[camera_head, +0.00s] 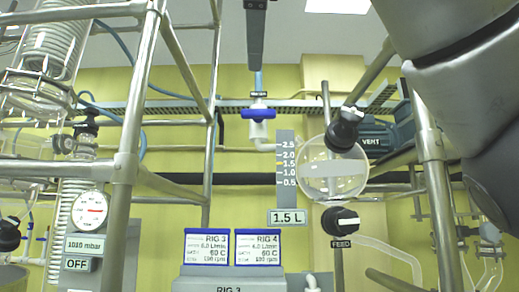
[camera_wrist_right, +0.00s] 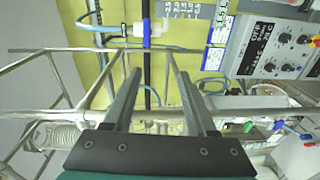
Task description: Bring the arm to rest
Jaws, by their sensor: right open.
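My right gripper (camera_wrist_right: 158,75) shows in the right wrist view with its two dark fingers apart and nothing between them. In the head view a dark grey finger of the right gripper (camera_head: 255,66) hangs from the top edge, with its tip above the blue and white valve (camera_head: 258,114) in the picture. The valve also shows beyond the fingertips in the wrist view (camera_wrist_right: 150,29). I cannot tell the exact gap to it. My right arm (camera_head: 455,70) fills the upper right of the head view. My left gripper is not in view.
Metal frame tubes (camera_head: 126,165) cross both sides. A round glass vessel (camera_head: 333,170) stands right of the volume scale (camera_head: 286,158). A black feed knob (camera_head: 340,220), a pressure gauge (camera_head: 90,210) and rig displays (camera_head: 207,247) sit lower. A control panel (camera_wrist_right: 278,45) is at the wrist view's right.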

